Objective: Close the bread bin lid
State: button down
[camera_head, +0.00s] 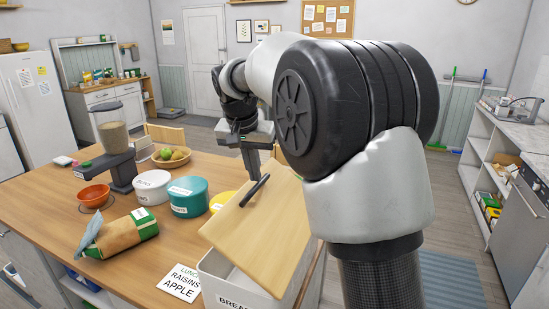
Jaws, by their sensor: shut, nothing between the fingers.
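The bread bin (235,290) is a white box at the near edge of the wooden table, with its label partly cut off by the frame. Its wooden lid (262,228) is tilted up and open, with a black bar handle (255,190) near its upper part. The bin's inside shows only as a thin strip below the lid. My gripper (251,172) points down at the far upper edge of the lid, close to the handle. Its fingers are shut and empty. Their tips are partly hidden, and I cannot tell whether they touch the lid.
Teal (188,197), white (152,188) and yellow (221,201) tubs stand left of the bin. A paper-wrapped packet (120,235), an orange bowl (94,195), a feeder-like appliance (115,155) and a fruit bowl (171,158) are farther left. A note card (179,283) lies beside the bin.

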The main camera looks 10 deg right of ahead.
jog(key=w+a+f+b, duration=0.1)
jog(key=w+a+f, duration=0.1)
jog(key=f, duration=0.3)
jog(key=w+a+f+b, duration=0.1)
jog(key=w+a+f, duration=0.1)
jog(key=a+f, duration=0.3)
jog(key=shift+x, duration=0.75)
jog(key=shift+w+a, duration=0.1)
jog(key=shift+a, duration=0.1)
